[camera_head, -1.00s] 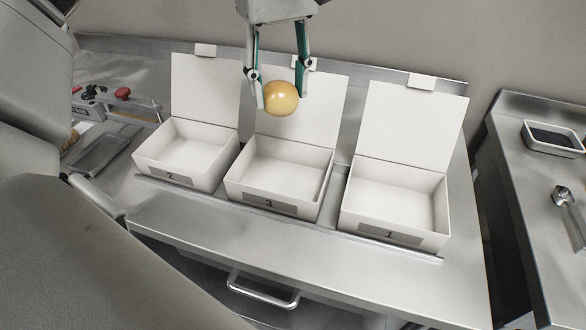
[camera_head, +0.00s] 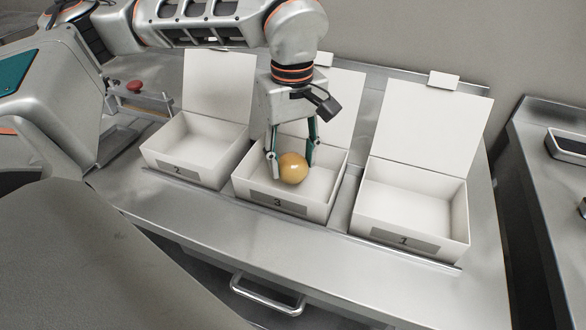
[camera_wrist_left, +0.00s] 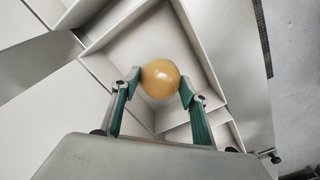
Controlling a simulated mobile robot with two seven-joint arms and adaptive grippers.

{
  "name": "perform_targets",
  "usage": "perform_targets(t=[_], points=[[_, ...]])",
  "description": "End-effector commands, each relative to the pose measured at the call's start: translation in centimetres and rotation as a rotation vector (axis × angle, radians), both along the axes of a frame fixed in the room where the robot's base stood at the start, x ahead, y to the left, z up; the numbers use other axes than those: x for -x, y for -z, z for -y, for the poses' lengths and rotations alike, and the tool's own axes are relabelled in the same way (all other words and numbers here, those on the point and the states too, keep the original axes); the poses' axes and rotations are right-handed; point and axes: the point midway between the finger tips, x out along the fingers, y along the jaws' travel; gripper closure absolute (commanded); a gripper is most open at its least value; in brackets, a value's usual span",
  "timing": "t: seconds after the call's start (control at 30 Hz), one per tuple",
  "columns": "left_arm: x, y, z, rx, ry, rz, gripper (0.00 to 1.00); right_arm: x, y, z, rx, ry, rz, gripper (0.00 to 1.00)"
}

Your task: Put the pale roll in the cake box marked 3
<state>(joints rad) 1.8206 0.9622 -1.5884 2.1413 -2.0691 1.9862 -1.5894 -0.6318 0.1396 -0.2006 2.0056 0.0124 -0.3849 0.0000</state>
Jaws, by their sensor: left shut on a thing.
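The pale roll (camera_head: 292,168) is round and golden. My left gripper (camera_head: 290,162) is shut on it, with one finger on each side. The roll is over the open cake box marked 3 (camera_head: 277,204), the middle box, and in the head view it appears within the box's walls. In the left wrist view the roll (camera_wrist_left: 160,79) sits between the fingertips, with the white box interior (camera_wrist_left: 135,50) behind it. I cannot tell whether the roll touches the box floor. My right gripper is not in view.
The open cake box marked 2 (camera_head: 207,166) stands to the left and the one marked 1 (camera_head: 413,222) to the right, lids raised. A low ledge (camera_head: 340,233) runs along their fronts. A metal holder with a red item (camera_head: 134,87) is at the left.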

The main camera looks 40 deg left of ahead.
Motion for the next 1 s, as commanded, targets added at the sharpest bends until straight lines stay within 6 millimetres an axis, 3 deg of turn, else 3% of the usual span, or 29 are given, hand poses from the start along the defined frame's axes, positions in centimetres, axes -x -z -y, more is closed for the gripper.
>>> perform_targets(t=[0.1,0.2,0.57,0.6,0.63,1.0], points=[[0.1,2.2,0.0,-0.001,0.001,-0.007,0.68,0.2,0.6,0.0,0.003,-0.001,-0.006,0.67],[0.1,3.1,0.0,0.000,0.001,-0.004,0.68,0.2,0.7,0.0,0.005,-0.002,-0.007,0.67],[0.0,3.3,0.0,0.000,0.001,-0.002,0.68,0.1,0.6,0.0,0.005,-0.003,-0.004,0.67],[0.0,3.3,0.0,0.000,0.001,-0.001,0.48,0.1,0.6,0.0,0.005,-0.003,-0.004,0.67],[0.0,3.3,0.0,0.000,0.001,-0.001,0.40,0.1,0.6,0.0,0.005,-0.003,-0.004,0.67],[0.0,3.1,0.0,0.000,0.001,-0.001,0.39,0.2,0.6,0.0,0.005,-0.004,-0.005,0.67]])
